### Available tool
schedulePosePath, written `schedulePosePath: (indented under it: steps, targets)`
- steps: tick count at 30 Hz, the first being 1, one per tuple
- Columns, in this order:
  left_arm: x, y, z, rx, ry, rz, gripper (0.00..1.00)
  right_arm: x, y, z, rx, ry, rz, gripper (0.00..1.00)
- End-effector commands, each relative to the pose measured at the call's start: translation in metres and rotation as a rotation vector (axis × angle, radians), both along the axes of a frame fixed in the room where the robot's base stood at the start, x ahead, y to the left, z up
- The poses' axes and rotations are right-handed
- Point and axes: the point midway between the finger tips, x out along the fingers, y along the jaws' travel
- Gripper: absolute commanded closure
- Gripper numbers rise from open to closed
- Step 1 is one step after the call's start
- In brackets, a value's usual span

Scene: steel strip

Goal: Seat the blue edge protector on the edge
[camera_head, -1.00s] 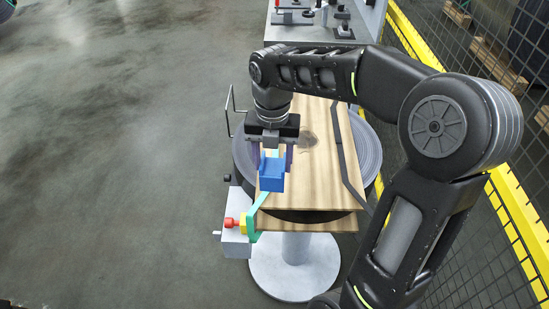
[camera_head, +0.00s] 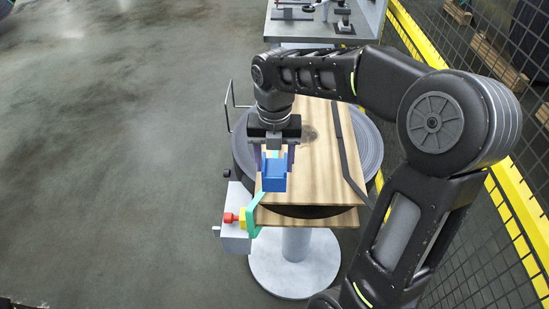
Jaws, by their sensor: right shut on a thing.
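The blue edge protector (camera_head: 273,181) is a small blue channel-shaped piece in the middle of the head view. My right gripper (camera_head: 277,158) points down and is shut on it, holding it at the left part of the wooden board (camera_head: 318,170). The green strip (camera_head: 257,208) runs from below the protector down past the board's near left corner. I cannot tell whether the protector touches the board or the strip. My left gripper is not in view.
A grey box (camera_head: 235,237) with a red knob (camera_head: 230,218) sits at the near left. A grey bench (camera_head: 368,22) with tools stands behind. A yellow fence (camera_head: 508,190) runs along the right. The floor at left is clear.

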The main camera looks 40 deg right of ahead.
Motion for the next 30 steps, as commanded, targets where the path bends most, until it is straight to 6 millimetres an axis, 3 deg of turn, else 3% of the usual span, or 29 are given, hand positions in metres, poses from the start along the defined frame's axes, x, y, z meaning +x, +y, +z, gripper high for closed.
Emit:
schedulePosePath:
  steps: [3, 10, 30]
  targets:
    - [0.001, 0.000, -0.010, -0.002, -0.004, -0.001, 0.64, 0.000, 0.000, -0.015, 0.000, 0.001, 0.000, 0.86]
    - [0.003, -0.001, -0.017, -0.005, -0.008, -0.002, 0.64, 0.000, 0.000, -0.029, -0.001, -0.001, -0.001, 0.86]
    - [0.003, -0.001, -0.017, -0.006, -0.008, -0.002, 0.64, 0.000, 0.000, -0.031, 0.000, 0.000, -0.001, 0.86]
